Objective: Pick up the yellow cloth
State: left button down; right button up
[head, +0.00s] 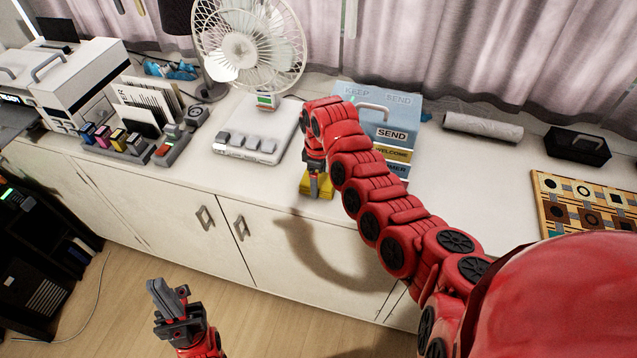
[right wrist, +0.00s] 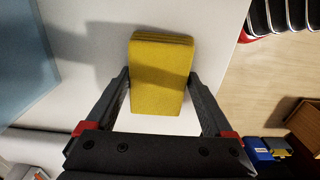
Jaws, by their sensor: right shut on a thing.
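The yellow cloth (right wrist: 160,75) is a folded, layered block on the white counter top. In the head view the cloth (head: 316,188) is at the counter's front edge, partly hidden by my right gripper (head: 316,182) above it. In the right wrist view the fingers of my right gripper (right wrist: 160,88) are on either side of the cloth and shut on it. I cannot tell whether the cloth is clear of the counter. My left gripper (head: 170,300) is low at the front, over the floor, away from the cloth; its finger gap is unclear.
A blue SEND box (head: 388,115) stands just right of my right gripper, partly behind my arm. A white switch panel (head: 258,140) and a fan (head: 250,45) are to its left. A patterned board (head: 585,205) and black box (head: 577,146) lie right. Cabinet doors (head: 180,215) drop below the edge.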

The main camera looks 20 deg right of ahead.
aim_at(319, 180)
jog(key=shift+c, duration=0.9)
jog(key=shift+w+r+b, duration=0.1)
jog(key=shift+r+b, duration=0.45)
jog(key=shift+r, duration=0.05)
notch_tip(319, 180, up, 3)
jog(key=shift+f+b, duration=0.1)
jog(key=shift+b, duration=0.85)
notch_tip(319, 180, up, 5)
jog(key=shift+d+f, duration=0.1)
jog(key=shift+f, duration=0.1)
jog(key=shift+r, duration=0.75)
